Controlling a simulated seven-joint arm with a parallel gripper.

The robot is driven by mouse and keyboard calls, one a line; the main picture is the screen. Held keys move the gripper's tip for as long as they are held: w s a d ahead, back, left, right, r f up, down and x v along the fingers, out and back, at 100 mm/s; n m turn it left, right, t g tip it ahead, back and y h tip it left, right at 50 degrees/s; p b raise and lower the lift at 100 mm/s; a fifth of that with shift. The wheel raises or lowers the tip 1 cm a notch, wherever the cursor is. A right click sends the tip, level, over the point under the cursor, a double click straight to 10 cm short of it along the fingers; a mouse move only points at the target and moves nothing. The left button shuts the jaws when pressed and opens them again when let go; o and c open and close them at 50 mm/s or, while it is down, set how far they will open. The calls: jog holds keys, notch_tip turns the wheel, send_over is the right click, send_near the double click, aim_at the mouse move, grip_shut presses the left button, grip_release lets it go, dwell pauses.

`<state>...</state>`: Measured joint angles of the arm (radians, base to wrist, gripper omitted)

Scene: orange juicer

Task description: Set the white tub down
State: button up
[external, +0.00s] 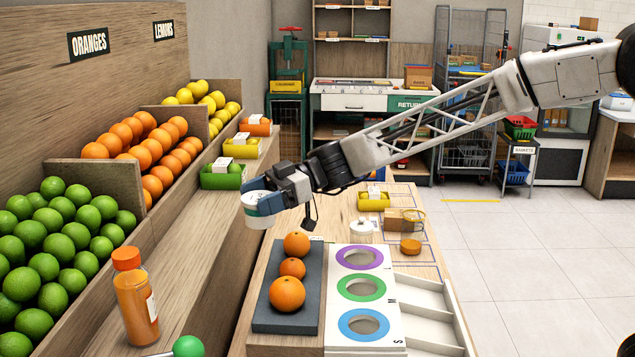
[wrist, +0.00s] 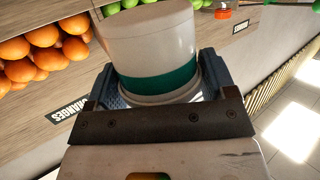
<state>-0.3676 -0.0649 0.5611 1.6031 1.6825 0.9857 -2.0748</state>
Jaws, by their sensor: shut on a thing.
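The white tub (external: 263,209) has a teal band and is held in the air, a little tilted, left of the end of my arm. My gripper (external: 274,199) is shut on it, and the tub is above and beyond the dark tray's far end. In the wrist view, the tub (wrist: 152,45) fills the upper middle, gripped between the two fingers of my gripper (wrist: 157,85). Its underside and any contact below are hidden.
A dark tray (external: 262,312) holds three oranges. Right of it is a white sizing board (external: 357,264) with three ringed holes. A white lidded thing (external: 361,228) and yellow box (external: 373,202) stand behind. An orange bottle (external: 136,300) stands on the left ledge.

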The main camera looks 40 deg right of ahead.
jog(key=w+a+f, duration=0.2)
jog(key=w+a, duration=0.9)
jog(key=shift+w+a, duration=0.35)
jog(key=shift+a, duration=0.05)
dwell(0.5)
jog(key=shift+f, duration=2.05)
jog(key=shift+w+a+f, duration=0.1)
jog(key=shift+w+f, duration=0.05)
jog(key=shift+f, duration=0.1)
jog(key=shift+f, duration=0.1)
jog(key=o, duration=0.9)
jog(key=shift+f, duration=0.1)
jog(key=shift+o, duration=0.2)
